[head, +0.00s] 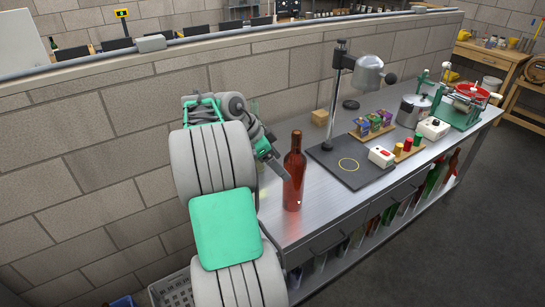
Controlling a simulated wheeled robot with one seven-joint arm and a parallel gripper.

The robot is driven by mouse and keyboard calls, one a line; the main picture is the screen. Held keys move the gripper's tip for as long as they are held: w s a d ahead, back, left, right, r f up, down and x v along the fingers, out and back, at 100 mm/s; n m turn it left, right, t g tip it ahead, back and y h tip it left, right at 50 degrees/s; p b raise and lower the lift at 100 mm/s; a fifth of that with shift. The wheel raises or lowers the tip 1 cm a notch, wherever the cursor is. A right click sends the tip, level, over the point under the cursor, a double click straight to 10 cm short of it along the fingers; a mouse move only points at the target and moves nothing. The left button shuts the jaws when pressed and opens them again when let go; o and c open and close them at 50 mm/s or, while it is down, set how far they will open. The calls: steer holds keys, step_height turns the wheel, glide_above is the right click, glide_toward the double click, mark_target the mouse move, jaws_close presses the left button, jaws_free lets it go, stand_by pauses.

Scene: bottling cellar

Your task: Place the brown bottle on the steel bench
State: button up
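The brown bottle (293,180) is reddish brown with a long neck. It is upright at the near left end of the steel bench (315,212), close to the front edge. Its base appears at the level of the bench top, but I cannot tell whether it touches. My gripper (280,172) is just left of the bottle, its dark fingertip reaching the bottle's side in the picture. My arm hides part of the gripper, and I cannot tell whether the fingers are open or shut on the bottle.
A dark mat (350,176) with a yellow ring lies under a lamp-like stand (333,105). Beyond are a white box with a red top (381,157), a steel pot (412,109) and a green-framed device (462,105). Several bottles fill the lower shelf. A block wall runs behind.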

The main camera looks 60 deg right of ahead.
steer(key=w+a+r+n+t, duration=0.3)
steer(key=w+a+n, duration=0.3)
steer(key=a, duration=0.3)
steer(key=w+a+r+n+t, duration=0.2)
steer(key=w+a+r+n, duration=0.3)
steer(key=a, duration=0.4)
steer(key=s+a+f+n+t+y, duration=0.1)
steer(key=a+f+n, duration=0.1)
steer(key=a+n, duration=0.3)
steer(key=s+a+f+n+t+y, duration=0.1)
steer(key=a+n, duration=0.4)
steer(key=a, duration=0.9)
steer(key=s+a+f+n+t+y, duration=0.1)
steer(key=a+f+n, duration=0.3)
steer(key=a, duration=0.6)
steer(key=shift+s+f+n+t+y+p, duration=0.35)
steer(key=shift+s+n+y, duration=0.3)
steer(key=shift+n+y, duration=0.35)
